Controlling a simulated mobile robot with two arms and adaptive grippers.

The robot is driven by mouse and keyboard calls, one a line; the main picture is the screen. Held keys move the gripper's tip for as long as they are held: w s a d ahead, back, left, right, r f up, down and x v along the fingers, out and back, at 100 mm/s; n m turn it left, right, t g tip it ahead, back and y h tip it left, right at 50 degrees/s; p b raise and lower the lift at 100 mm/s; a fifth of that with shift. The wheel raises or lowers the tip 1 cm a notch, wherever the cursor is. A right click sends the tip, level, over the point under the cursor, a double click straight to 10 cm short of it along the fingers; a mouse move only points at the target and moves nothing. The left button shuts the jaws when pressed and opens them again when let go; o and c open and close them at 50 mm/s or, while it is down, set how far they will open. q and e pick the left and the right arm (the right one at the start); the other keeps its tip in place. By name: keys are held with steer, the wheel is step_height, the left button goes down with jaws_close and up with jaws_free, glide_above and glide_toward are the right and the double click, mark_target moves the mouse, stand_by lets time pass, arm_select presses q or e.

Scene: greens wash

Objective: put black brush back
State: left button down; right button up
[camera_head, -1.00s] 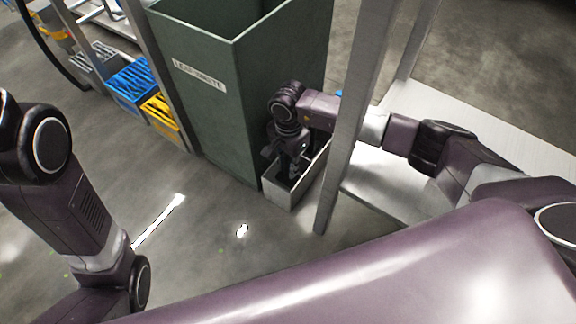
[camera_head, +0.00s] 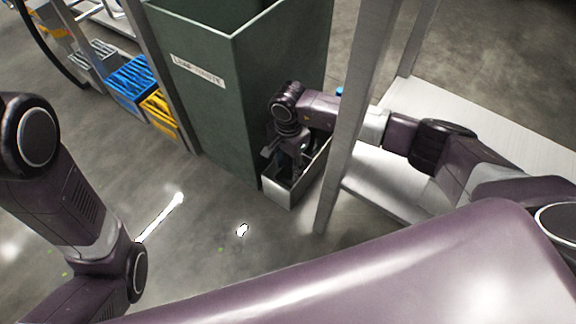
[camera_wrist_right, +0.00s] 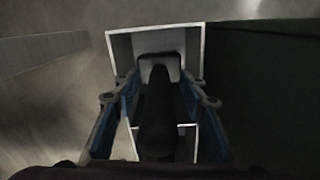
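The black brush (camera_wrist_right: 160,115) is in the right wrist view, its dark handle pointing up toward the camera. It stands inside a narrow pale metal box (camera_wrist_right: 118,42). That box also shows in the head view (camera_head: 279,195), on the floor against the green bin. My right gripper (camera_head: 286,166) reaches down into the box from above. In the right wrist view its two blue-padded fingers (camera_wrist_right: 160,88) are spread on either side of the brush, with gaps beside the handle. The lower end of the brush is partly hidden. My left gripper is out of view.
The tall green bin (camera_head: 222,110) with a label stands directly behind and left of the box. A metal table leg (camera_head: 345,150) and a low shelf (camera_head: 385,185) are close on the right. Blue (camera_head: 130,85) and yellow (camera_head: 160,112) crates sit further left. Floor in front is clear.

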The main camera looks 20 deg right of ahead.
step_height(320, 180, up, 12)
steer(key=shift+w+d, duration=0.1)
stand_by(0.5)
